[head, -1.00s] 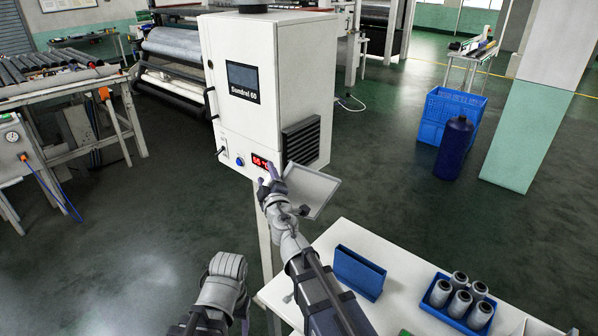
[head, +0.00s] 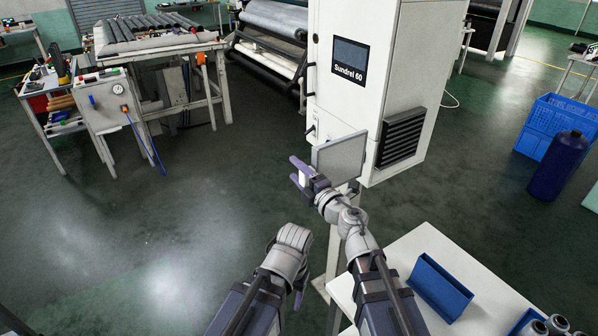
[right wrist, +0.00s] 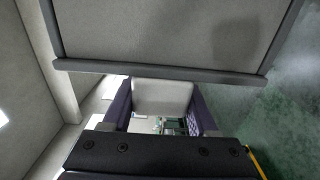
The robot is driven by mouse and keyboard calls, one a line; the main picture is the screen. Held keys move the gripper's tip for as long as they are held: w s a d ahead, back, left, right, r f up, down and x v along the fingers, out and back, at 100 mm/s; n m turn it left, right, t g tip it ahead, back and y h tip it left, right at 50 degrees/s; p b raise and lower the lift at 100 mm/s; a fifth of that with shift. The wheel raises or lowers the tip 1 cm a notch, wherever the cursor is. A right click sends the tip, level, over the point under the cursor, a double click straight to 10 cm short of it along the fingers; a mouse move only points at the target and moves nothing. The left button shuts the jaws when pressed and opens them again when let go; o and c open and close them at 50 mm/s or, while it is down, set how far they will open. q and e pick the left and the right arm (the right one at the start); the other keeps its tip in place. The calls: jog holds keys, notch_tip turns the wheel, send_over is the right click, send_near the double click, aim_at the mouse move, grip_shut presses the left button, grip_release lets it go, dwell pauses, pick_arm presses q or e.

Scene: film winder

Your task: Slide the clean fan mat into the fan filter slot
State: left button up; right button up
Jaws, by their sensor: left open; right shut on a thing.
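The fan mat (head: 341,158) is a thin light-grey panel with a darker rim. It stands nearly upright in front of the lower part of the white cabinet marked Sundrel 60 (head: 351,75). My right gripper (head: 301,177) is shut on its pale tab, left of the panel; the right wrist view shows the tab (right wrist: 162,97) between the fingers and the mat (right wrist: 165,32) above. A black slatted fan grille (head: 402,137) is on the cabinet's right side, apart from the mat. I cannot make out the slot opening. My left gripper (head: 299,286) is open and empty, low over the floor.
A white table (head: 415,250) at the lower right holds a blue holder (head: 440,287) and several grey rolls. A blue crate (head: 556,125) and a blue cylinder (head: 560,165) stand at the right. A roller bench (head: 160,50) is at the back left.

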jog(key=shift+w+d, duration=0.85)
jog(key=shift+d, duration=0.3)
jog(key=shift+w+d, duration=0.8)
jog(key=shift+d, duration=0.35)
jog(key=shift+d, duration=0.1)
jog(key=shift+w+d, duration=0.8)
jog(key=shift+d, duration=0.25)
jog(key=shift+w+d, duration=0.75)
jog(key=shift+d, duration=0.3)
jog(key=shift+w+d, duration=1.25)
jog(key=shift+d, duration=0.45)
jog(key=shift+w+d, duration=1.25)
jog(key=shift+d, duration=0.5)
jog(key=shift+w+d, duration=1.25)
jog(key=shift+d, duration=0.45)
